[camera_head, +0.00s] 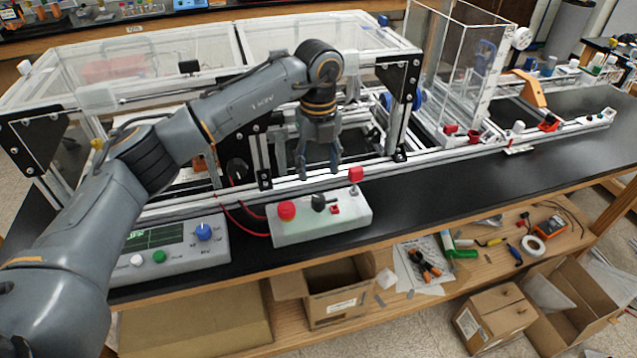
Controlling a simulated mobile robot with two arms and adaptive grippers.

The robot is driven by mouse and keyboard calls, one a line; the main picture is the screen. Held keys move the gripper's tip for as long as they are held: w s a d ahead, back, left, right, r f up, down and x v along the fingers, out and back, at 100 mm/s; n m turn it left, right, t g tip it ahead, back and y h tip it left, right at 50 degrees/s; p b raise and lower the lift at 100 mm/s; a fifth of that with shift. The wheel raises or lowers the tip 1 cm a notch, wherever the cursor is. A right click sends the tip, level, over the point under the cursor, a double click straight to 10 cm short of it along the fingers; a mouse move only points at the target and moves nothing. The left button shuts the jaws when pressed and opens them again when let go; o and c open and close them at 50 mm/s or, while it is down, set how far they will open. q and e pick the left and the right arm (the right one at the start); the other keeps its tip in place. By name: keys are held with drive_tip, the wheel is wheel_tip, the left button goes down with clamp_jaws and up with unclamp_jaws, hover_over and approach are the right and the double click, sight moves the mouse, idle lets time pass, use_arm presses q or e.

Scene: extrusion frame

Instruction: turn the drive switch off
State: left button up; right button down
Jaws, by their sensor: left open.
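A white control box (345,227) sits at the bench's front edge. My left gripper (319,172) is open and empty, pointing down above and behind the black knob, apparently apart from the box. My right gripper is out of view.
An aluminium extrusion frame (410,172) with clear panels stands behind the box. A second panel (175,246) with a blue knob (203,231) lies to the left. Red cables (245,218) run between them. The black bench top (440,205) is clear to the right.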

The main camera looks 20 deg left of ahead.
use_arm(q)
drive_tip(key=shift+r, duration=2)
